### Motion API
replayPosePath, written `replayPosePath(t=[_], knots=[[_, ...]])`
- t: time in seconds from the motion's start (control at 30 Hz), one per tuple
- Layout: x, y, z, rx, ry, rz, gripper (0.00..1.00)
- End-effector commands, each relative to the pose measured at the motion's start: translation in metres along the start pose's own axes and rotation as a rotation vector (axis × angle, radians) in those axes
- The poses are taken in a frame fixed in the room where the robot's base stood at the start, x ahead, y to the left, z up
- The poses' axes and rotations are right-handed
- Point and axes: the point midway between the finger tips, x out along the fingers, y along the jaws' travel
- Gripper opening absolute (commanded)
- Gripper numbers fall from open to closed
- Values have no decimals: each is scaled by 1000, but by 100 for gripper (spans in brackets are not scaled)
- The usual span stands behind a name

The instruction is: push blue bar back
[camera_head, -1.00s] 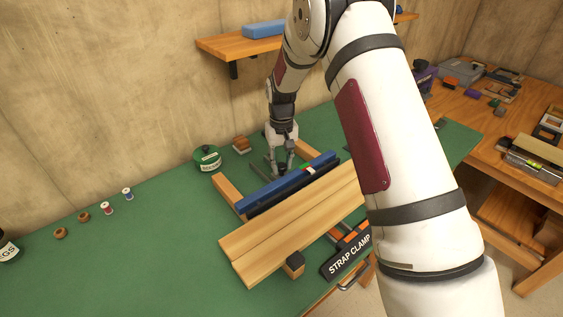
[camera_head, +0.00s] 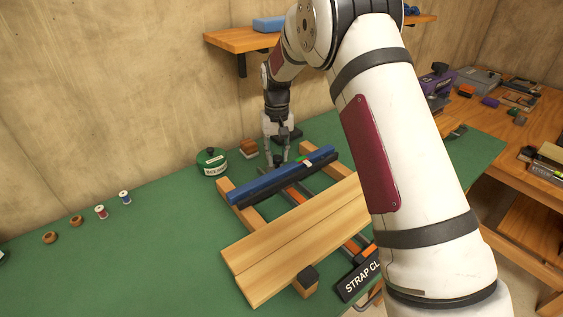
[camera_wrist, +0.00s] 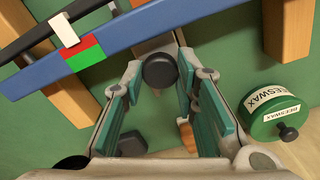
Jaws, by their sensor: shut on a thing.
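The blue bar (camera_head: 262,184) with its dark lower edge lies across two wooden rails, behind the pale wooden boards (camera_head: 300,235) and apart from them. In the wrist view the blue bar (camera_wrist: 40,75) runs across the upper left, with a red and green mark (camera_wrist: 84,55) and a white tab (camera_wrist: 64,30). My gripper (camera_head: 280,160) is on the far side of the bar, pointing down. In the wrist view my fingers are closed around a black round knob (camera_wrist: 160,70), beside the bar. How the knob joins the bar is partly hidden.
Orange clamp bars (camera_head: 294,194) cross under the blue bar. A wall shelf (camera_head: 235,40) hangs above. The green bench at left is mostly clear.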

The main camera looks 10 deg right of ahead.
Motion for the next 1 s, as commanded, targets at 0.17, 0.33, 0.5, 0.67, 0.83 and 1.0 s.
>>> replayPosePath(t=[0.17,0.33,0.5,0.67,0.83,1.0], knots=[[1,-1,0,-1,-3,0,0],[1,-1,0,0,-5,0,0],[0,-1,0,0,-4,0,48],[0,0,0,0,-4,0,48],[-5,0,-1,1,-1,0,48],[-30,0,-1,1,1,0,48]])
